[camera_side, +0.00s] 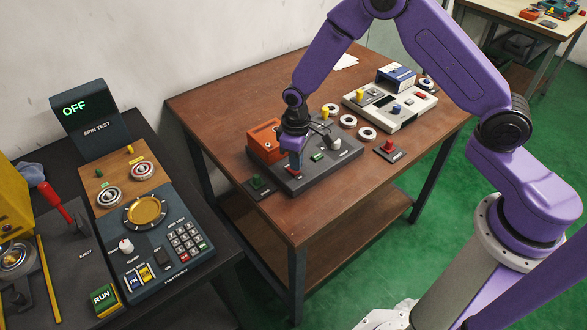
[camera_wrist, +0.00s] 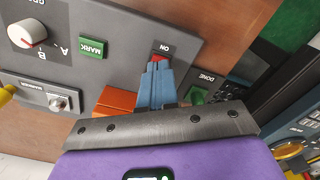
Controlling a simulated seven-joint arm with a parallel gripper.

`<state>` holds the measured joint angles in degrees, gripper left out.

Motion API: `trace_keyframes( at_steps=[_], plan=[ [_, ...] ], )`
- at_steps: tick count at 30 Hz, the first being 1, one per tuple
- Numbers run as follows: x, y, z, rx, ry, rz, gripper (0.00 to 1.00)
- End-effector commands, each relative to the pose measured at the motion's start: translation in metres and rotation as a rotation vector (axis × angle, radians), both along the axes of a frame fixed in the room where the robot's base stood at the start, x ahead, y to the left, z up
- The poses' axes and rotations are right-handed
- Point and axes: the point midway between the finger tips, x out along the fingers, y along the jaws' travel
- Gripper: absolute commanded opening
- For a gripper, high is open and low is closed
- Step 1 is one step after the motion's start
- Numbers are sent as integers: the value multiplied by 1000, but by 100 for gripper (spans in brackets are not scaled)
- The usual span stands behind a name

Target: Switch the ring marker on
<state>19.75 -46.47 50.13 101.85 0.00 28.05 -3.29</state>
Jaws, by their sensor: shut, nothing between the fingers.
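The ring marker is a dark grey panel (camera_side: 346,157) on the brown table, with an orange block (camera_side: 264,139) at its back left. It also shows in the wrist view (camera_wrist: 125,60). Its red switch (camera_wrist: 160,58), beside the label ON, sits right at my fingertips and is partly hidden by them. My gripper (camera_side: 296,172) points down at the panel's front left part. Its blue fingers (camera_wrist: 156,68) are shut and empty, touching or just above the switch; I cannot tell which. The switch's position is not clear. A green MARK button (camera_wrist: 92,47) and a white knob (camera_wrist: 27,33) are beside it.
A green DONE button (camera_side: 257,182) stands left of the panel. Several pale rings (camera_side: 348,121) lie behind it, and a red button (camera_side: 390,146) is to the right. A light tray (camera_side: 412,109) is farther back. The SPIN TEST station (camera_side: 100,130) reads OFF.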

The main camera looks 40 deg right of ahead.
Motion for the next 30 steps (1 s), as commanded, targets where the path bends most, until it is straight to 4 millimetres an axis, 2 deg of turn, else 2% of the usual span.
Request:
trace_keyframes(
  at_steps=[30],
  plan=[
    [0, 0, -13, 1, -1, 0, 0]
  ],
)
